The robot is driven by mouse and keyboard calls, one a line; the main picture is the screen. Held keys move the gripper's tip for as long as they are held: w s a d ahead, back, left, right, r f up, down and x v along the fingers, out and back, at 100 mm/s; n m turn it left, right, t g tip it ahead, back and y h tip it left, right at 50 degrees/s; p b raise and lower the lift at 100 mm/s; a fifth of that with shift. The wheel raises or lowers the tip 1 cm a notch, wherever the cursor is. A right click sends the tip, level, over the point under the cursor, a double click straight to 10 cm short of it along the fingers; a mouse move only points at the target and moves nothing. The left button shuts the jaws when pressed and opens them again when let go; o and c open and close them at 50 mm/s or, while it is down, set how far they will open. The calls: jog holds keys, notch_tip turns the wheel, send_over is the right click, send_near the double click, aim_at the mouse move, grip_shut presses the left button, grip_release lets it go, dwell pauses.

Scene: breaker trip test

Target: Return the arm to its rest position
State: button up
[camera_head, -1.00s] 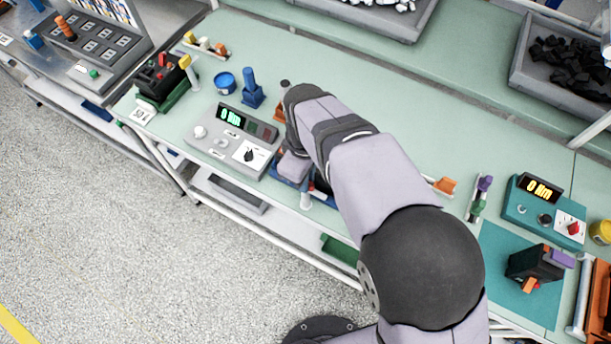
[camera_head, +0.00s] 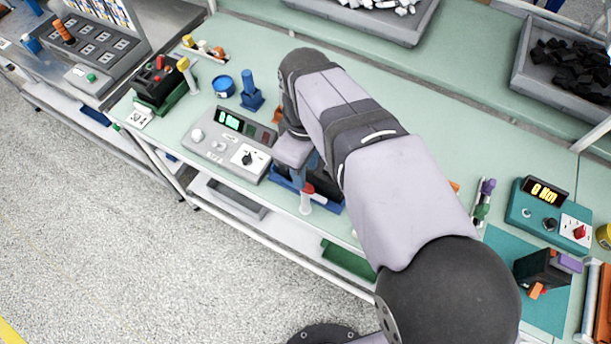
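My arm (camera_head: 390,190) rises from the lower right, bends at a dark joint high over the bench, and drops to its lilac wrist (camera_head: 293,150). The wrist hangs over the front part of the bench, just right of the grey meter box (camera_head: 222,140). My gripper is below the wrist, and its fingertips cannot be made out, so I cannot tell if it is open or holds anything. A blue fixture (camera_head: 327,203) lies under and beside the wrist, partly hidden. A white handle with a red top (camera_head: 306,200) stands in front of it.
A blue tape roll (camera_head: 223,86) and a blue stand (camera_head: 251,97) are behind the meter box. A black device in a green holder (camera_head: 165,90) is at the left. A teal meter (camera_head: 545,213) and a dark breaker-like block (camera_head: 542,268) are at the right.

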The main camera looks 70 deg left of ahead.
jog(key=shift+r, duration=0.7)
jog(key=w+d+m, duration=0.3)
jog(key=w, duration=0.4)
jog(key=w+d+m, duration=0.2)
jog(key=w+d, duration=0.1)
jog(key=w, duration=0.5)
jog(key=w+d+f+m, duration=0.2)
jog(key=w+d+m, duration=0.6)
jog(key=w+d, duration=0.65)
jog(key=d+f+m, duration=0.2)
jog(key=d+m, duration=0.4)
jog(key=d, duration=1)
jog(key=s+d+f+m, duration=0.1)
jog(key=s+d+m, duration=0.1)
jog(key=d+m, duration=0.2)
jog(key=s+d+f+m, duration=0.1)
jog(key=s+d+m, duration=0.2)
jog(key=d, duration=0.6)
jog(key=shift+s+d+f+m, duration=0.2)
jog(key=shift+s+f+m, duration=0.1)
jog(key=shift+f+m, duration=0.1)
